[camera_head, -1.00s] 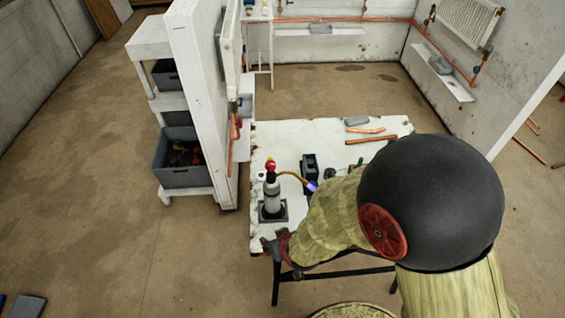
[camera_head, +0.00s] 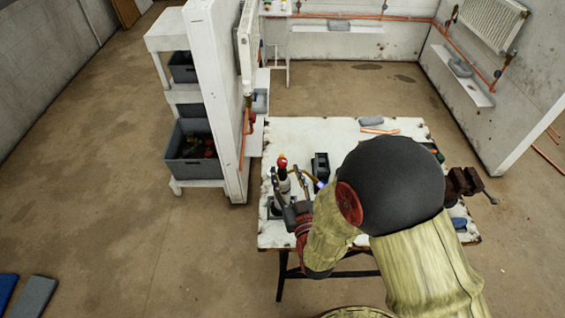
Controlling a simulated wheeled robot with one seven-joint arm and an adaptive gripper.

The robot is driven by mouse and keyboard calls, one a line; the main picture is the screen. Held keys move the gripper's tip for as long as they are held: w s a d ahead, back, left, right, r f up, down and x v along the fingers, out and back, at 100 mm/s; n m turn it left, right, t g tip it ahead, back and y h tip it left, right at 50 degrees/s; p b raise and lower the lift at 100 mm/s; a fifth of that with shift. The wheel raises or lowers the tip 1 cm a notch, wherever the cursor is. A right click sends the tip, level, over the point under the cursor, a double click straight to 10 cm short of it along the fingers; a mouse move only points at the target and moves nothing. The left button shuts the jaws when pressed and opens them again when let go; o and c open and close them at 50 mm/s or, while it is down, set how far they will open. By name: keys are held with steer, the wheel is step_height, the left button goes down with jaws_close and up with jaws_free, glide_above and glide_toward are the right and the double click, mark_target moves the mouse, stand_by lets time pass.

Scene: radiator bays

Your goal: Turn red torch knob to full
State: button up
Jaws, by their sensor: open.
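The torch (camera_head: 284,184) stands upright near the left edge of the white worktable (camera_head: 330,133). Its red knob (camera_head: 282,160) is at the top, above a pale cylinder. A brass-coloured tube runs right from it to a small blue glow (camera_head: 318,184) at the nozzle. My gripper (camera_head: 285,187) is open, at the torch's near side, with its dark fingers around or just in front of the cylinder, below the red knob. Whether it touches the torch cannot be told. The lower torch and its base are mostly hidden by my gripper.
A black block (camera_head: 320,164) stands right of the torch. A copper pipe (camera_head: 380,131) and a grey item (camera_head: 371,121) lie at the back. A vice (camera_head: 464,184) is at the right edge.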

mark_target(283, 167)
steer(key=shift+x, duration=2.55)
steer(key=c, duration=0.3)
steer(key=c, duration=0.8)
